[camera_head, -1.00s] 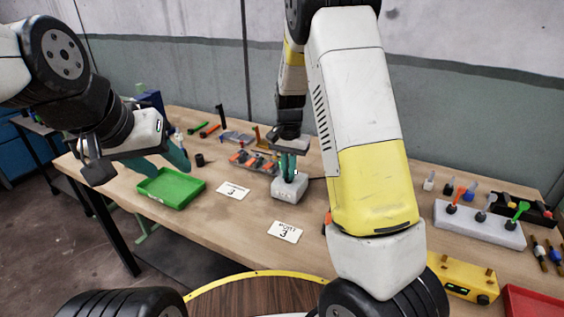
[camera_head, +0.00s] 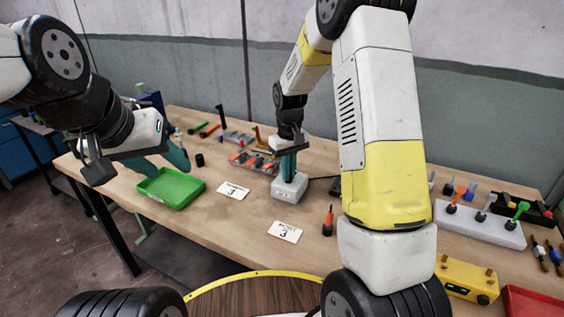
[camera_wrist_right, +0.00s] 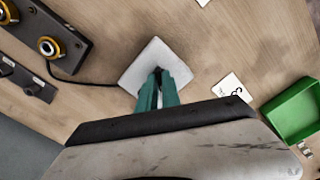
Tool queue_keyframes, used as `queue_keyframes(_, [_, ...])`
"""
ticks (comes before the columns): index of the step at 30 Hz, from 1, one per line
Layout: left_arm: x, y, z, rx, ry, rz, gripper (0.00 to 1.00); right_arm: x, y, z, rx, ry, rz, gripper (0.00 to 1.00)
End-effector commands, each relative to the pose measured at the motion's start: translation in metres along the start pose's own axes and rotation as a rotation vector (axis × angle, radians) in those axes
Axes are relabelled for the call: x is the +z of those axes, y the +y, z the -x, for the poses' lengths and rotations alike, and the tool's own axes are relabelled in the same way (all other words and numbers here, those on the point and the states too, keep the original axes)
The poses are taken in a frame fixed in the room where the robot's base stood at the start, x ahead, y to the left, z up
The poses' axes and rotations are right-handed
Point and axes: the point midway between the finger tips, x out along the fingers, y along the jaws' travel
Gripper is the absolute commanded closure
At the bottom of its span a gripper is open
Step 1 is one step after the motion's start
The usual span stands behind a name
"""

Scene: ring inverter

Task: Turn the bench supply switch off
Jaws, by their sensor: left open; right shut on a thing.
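A small white box (camera_head: 289,188), which looks like the bench supply switch, stands on the bench and shows in the right wrist view (camera_wrist_right: 150,66) with a dark cable at its side. My right gripper (camera_head: 289,174) points down onto its top; its teal fingers (camera_wrist_right: 158,88) are shut on a part there that they mostly hide, probably the switch lever. I cannot tell the lever's position. My left gripper (camera_head: 176,160) is open and empty above the bench near the green tray, far from the box.
A green tray (camera_head: 171,188) and two white number cards (camera_head: 285,232) lie left and in front of the box. An orange-handled tool (camera_head: 328,221) stands to its right. A white block with coloured levers (camera_head: 478,226), a yellow box (camera_head: 466,277) and a red tray (camera_head: 531,302) are further right.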

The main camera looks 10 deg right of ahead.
Motion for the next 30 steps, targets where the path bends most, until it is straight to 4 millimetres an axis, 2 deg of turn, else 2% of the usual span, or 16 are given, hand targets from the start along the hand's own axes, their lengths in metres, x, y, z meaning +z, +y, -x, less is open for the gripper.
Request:
queue_keyframes(15, [0.0000, 0.0000, 0.0000, 0.000, 0.000, 0.000, 0.51, -0.0002, 0.0005, 0.0007, 0.000, 0.001, 0.434, 1.00])
queue_keyframes(30, [0.0000, 0.0000, 0.0000, 0.000, 0.000, 0.000, 0.51, -0.0006, 0.0005, 0.0008, 0.002, 0.002, 0.603, 1.00])
